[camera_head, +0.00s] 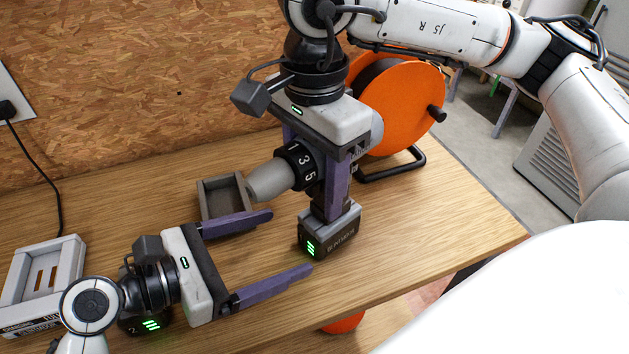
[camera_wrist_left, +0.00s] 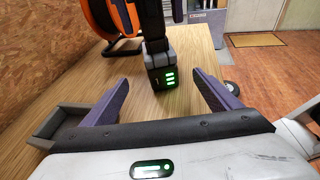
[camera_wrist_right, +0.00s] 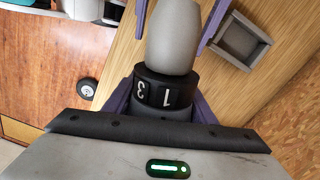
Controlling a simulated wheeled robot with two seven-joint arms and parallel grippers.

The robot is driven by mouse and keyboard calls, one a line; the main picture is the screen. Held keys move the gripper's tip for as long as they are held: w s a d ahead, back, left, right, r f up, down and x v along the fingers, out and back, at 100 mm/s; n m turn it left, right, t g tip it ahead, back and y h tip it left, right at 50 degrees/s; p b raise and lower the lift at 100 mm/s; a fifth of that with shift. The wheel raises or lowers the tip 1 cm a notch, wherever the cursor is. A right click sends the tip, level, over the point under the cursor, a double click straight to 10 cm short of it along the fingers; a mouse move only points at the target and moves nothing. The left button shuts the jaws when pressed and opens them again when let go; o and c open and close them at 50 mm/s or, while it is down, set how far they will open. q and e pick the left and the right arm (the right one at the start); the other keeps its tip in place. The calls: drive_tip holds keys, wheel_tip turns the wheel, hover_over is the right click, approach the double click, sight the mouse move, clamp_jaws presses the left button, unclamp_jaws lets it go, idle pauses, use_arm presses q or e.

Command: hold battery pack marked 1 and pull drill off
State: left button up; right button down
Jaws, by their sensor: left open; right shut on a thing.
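The drill (camera_head: 268,180) is upright, its grey nose pointing left and its black numbered collar (camera_wrist_right: 166,91) in the right wrist view. My right gripper (camera_head: 322,185) is shut on the drill from above, one purple finger hiding much of its handle. The dark battery pack (camera_head: 330,240) with green lights is on the drill's foot, seemingly on the table. Its mark 1 shows in the left wrist view, where the pack (camera_wrist_left: 162,79) lies ahead, between the finger lines. My left gripper (camera_head: 291,243) is open and empty, low over the table, tips just short of the pack.
A grey open tray (camera_head: 206,202) lies behind my left gripper. A white charger (camera_head: 68,268) and another battery pack (camera_head: 150,324), marked 2, are at the left. An orange cable reel (camera_head: 405,110) stands behind the drill. Bare tabletop (camera_head: 440,215) lies right of the pack.

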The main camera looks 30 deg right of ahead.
sight(317, 250)
use_arm(q)
drive_tip(key=shift+d+f, duration=0.25)
drive_tip(key=shift+d, duration=0.3)
drive_tip(key=x, duration=0.9)
drive_tip(key=c, duration=1.2)
drive_tip(key=shift+o, duration=1)
drive_tip(key=c, duration=0.5)
drive_tip(key=shift+o, duration=0.2)
use_arm(e)
drive_tip(key=shift+s, duration=0.1)
